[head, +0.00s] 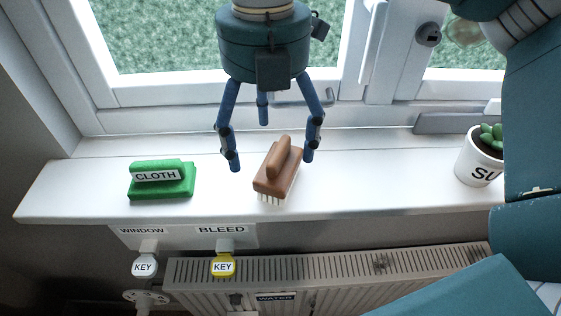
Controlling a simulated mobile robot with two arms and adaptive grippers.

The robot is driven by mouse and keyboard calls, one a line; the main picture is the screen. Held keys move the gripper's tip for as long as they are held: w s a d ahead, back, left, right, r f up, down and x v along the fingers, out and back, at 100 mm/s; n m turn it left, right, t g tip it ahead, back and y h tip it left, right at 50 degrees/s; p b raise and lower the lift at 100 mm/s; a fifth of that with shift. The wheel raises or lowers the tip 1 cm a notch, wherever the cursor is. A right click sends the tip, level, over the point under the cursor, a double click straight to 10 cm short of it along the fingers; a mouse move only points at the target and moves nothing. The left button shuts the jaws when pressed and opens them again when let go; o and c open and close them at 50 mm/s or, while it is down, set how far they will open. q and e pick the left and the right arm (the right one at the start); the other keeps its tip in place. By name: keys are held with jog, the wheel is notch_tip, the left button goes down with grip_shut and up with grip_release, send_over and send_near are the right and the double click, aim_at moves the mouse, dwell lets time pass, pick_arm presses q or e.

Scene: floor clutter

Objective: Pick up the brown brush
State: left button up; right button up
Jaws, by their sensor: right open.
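The brown brush (277,174) stands on the white windowsill near the middle of the head view, handle up and pale bristles down. My right gripper (271,160) hangs from above with its blue fingers spread. One finger is left of the brush and another is at its right; a third shows behind. The gripper is open, and the brush does not appear to be gripped. Whether any finger touches the brush cannot be told. My left gripper is not in view.
A white plant pot (480,160) stands at the right. Below the sill are a white KEY tag (144,267), a yellow KEY tag (223,266) and a radiator (330,270). The window is behind.

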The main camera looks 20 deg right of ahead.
jog(key=f+p, duration=0.1)
jog(key=f, duration=0.2)
jog(key=f+p, duration=0.1)
jog(key=f, duration=0.1)
jog(key=shift+d+p, duration=0.3)
jog(key=shift+p, duration=0.05)
jog(key=shift+f, duration=0.3)
jog(key=shift+c, duration=0.5)
jog(key=c, duration=1.3)
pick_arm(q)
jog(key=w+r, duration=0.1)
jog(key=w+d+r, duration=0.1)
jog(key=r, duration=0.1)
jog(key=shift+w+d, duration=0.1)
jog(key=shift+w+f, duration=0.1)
pick_arm(e)
jog(key=shift+w, duration=0.1)
